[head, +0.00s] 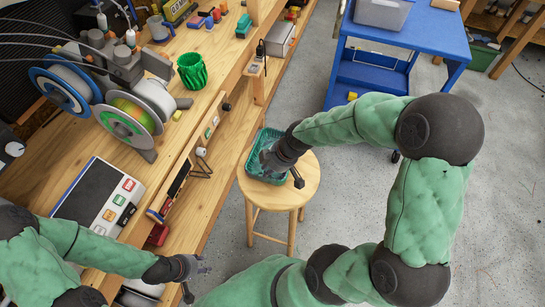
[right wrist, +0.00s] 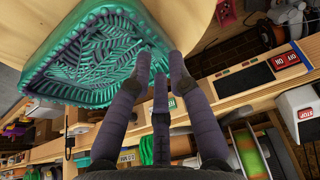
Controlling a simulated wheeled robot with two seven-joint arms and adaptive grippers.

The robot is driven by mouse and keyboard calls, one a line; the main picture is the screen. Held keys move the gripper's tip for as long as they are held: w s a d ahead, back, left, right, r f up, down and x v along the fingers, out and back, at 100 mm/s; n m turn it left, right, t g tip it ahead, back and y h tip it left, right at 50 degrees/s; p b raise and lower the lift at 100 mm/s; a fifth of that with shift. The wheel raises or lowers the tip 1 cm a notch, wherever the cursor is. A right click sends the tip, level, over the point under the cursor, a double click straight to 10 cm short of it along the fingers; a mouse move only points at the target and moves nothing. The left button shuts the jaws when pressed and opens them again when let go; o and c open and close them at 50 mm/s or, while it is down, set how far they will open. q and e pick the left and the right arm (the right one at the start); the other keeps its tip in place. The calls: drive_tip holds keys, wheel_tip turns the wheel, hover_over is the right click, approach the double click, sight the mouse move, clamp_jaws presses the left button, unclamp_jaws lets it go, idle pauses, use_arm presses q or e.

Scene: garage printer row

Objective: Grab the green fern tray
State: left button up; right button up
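The green fern tray (head: 264,138) is a teal tray with a raised fern-leaf pattern, lying on the round wooden stool (head: 305,190). In the right wrist view the tray (right wrist: 85,55) fills the upper left. My right gripper (head: 268,162) is at the tray's near side and hides part of it. In the right wrist view its fingers (right wrist: 160,62) are spread, with the tips beside the tray's rim. I cannot tell whether they touch it. My left gripper (head: 192,277) is open and empty, low in the head view by the workbench front, away from the tray.
The wooden workbench (head: 222,75) runs along the left with filament spools (head: 128,115), a green cup (head: 192,70) and a control panel (head: 100,195). A blue cart (head: 405,35) stands at the upper right. The grey floor (head: 500,150) is clear on the right.

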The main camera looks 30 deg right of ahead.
sight(261, 179)
drive_tip(key=b+x, duration=0.1)
drive_tip(key=x, duration=0.1)
drive_tip(key=b+x, duration=0.1)
drive_tip(key=x, duration=0.2)
drive_tip(key=shift+s+d+f, duration=0.1)
drive_tip(key=shift+s+d, duration=0.05)
drive_tip(key=shift+s, duration=0.05)
clamp_jaws()
